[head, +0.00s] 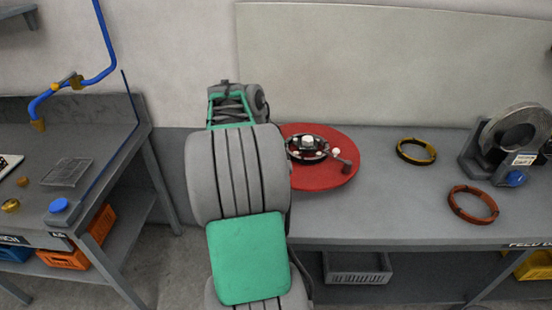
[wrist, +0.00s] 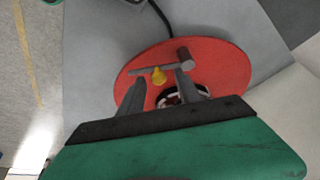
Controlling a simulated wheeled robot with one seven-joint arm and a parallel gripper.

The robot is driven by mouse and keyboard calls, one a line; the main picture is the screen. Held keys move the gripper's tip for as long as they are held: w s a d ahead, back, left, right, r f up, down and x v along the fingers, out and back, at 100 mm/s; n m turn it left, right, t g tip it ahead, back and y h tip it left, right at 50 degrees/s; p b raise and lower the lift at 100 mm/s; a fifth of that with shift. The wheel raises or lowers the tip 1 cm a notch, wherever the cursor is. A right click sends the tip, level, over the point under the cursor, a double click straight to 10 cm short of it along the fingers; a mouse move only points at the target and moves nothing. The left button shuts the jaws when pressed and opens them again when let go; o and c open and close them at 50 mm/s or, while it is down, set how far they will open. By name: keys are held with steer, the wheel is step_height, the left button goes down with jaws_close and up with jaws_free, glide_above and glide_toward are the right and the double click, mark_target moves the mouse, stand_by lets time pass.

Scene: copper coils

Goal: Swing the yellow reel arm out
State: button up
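A red round disc (head: 322,178) lies on the grey bench, partly hidden behind my arm in the head view. It fills the middle of the wrist view (wrist: 228,68). A dark hub ring (head: 307,148) sits on it. In the wrist view a grey bar with a round end (wrist: 185,57) crosses the disc, and a small yellow piece (wrist: 158,77) hangs at the bar. I cannot tell if this is the whole reel arm. My gripper (wrist: 160,82) is open, its two fingers apart on either side of the yellow piece. Contact cannot be told. The head view hides my gripper.
On the bench to the right are a yellow-black coil (head: 416,151), an orange-red coil (head: 473,205) and a grey coil machine (head: 515,130). A second bench (head: 110,122) with a blue pipe (head: 108,45) stands at the left. A grey crate (head: 357,268) sits below.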

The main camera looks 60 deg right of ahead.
steer(key=v, duration=0.7)
steer(key=shift+r, duration=0.35)
steer(key=shift+a, duration=0.15)
